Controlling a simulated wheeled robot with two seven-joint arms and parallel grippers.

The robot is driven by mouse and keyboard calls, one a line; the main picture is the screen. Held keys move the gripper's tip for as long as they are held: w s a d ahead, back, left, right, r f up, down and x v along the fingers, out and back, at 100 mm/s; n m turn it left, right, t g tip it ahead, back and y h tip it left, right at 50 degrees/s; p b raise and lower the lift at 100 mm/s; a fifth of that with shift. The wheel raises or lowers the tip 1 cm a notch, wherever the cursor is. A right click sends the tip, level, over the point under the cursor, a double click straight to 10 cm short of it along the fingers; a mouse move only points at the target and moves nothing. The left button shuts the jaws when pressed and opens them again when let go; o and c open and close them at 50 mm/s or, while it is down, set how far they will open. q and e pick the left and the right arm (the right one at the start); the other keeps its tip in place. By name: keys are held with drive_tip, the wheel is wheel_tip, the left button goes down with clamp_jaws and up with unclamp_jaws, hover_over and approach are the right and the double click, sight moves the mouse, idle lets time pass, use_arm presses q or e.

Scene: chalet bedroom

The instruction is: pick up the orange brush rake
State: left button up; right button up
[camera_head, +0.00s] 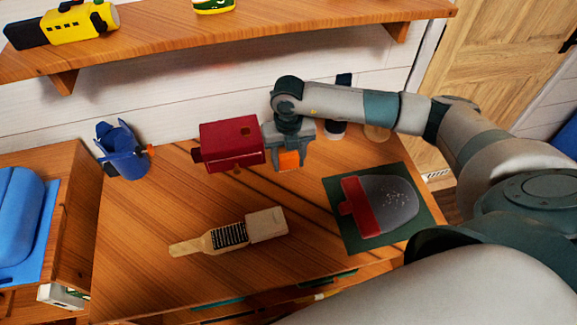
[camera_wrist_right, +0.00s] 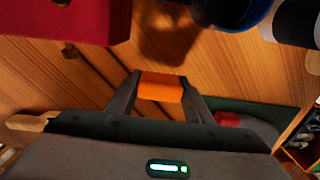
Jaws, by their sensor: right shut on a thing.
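An orange piece (camera_head: 289,160), which I take to be the orange brush rake, is between the fingertips of my right gripper (camera_head: 287,150) in the head view. In the right wrist view the orange piece (camera_wrist_right: 160,86) spans the gap between both fingers of the right gripper (camera_wrist_right: 160,92). The gripper is shut on it. Only a short orange block shows; the fingers hide its ends. It is over the wooden table, just right of a red box. Whether it touches the tabletop I cannot tell. My left gripper is not in view.
The red box (camera_head: 232,142) stands close to the gripper. A wooden brush (camera_head: 205,243) lies in front, and a grey and red dustpan (camera_head: 385,207) lies on a green mat (camera_head: 345,232) at right. A blue holder (camera_head: 122,155) stands at left. A shelf (camera_head: 250,38) hangs above.

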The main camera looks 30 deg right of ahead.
drive_tip(key=s+d+r+b, duration=0.4)
drive_tip(key=d+r, duration=0.4)
drive_tip(key=d, duration=0.2)
drive_tip(key=shift+s+d+r+b, duration=0.15)
drive_tip(key=shift+s+d+b, duration=0.2)
drive_tip(key=shift+b, duration=0.1)
drive_tip(key=shift+o, duration=1.4)
drive_tip(key=shift+c, duration=0.4)
drive_tip(key=shift+a, duration=0.1)
